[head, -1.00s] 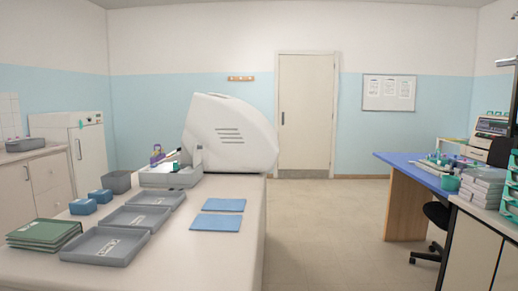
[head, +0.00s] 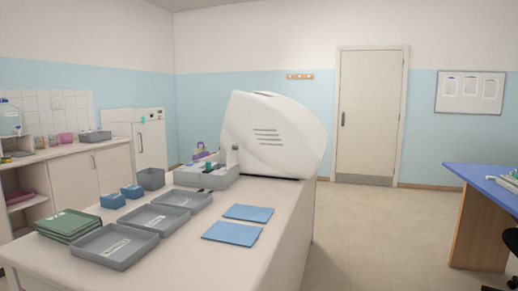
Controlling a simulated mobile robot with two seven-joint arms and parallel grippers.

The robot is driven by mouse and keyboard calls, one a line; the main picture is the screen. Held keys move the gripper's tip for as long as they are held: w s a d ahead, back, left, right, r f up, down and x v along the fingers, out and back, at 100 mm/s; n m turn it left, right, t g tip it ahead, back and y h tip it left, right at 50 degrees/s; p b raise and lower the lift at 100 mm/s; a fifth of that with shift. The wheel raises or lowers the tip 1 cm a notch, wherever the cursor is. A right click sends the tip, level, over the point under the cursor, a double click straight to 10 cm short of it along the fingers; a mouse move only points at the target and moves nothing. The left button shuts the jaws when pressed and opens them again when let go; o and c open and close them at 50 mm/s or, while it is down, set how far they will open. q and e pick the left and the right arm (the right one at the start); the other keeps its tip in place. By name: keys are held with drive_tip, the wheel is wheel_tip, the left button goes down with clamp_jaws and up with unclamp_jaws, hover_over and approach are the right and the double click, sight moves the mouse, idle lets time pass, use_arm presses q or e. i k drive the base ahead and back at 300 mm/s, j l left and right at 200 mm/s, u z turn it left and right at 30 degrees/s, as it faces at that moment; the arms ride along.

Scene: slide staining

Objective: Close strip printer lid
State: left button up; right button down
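A large white machine (head: 275,135) with a curved cover and dark vent slots stands at the far end of the white bench. A low grey unit (head: 207,175) with small coloured items on it sits against its left side. I cannot tell from this distance which of these, if either, is the strip printer, nor whether a lid is open. Neither of my grippers shows in the head view.
Grey trays (head: 150,217), blue pads (head: 231,233), green folders (head: 69,224) and small blue boxes (head: 113,200) lie on the bench (head: 270,262). A blue-topped desk (head: 487,182) stands at right. Open floor (head: 385,225) lies between bench and desk.

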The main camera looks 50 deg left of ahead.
sight(231, 151)
drive_tip(key=i+l+u, duration=0.1)
drive_tip(key=i, duration=0.45)
drive_tip(key=i+l, duration=0.25)
drive_tip(key=i, duration=0.3)
drive_tip(key=i+u, duration=0.35)
drive_tip(key=i, duration=0.15)
drive_tip(key=i+u, duration=0.3)
drive_tip(key=i, duration=0.25)
drive_tip(key=i+u, duration=0.15)
drive_tip(key=i, duration=0.35)
drive_tip(key=i+l+u, duration=0.1)
drive_tip(key=i, duration=0.4)
drive_tip(key=u, duration=2.55)
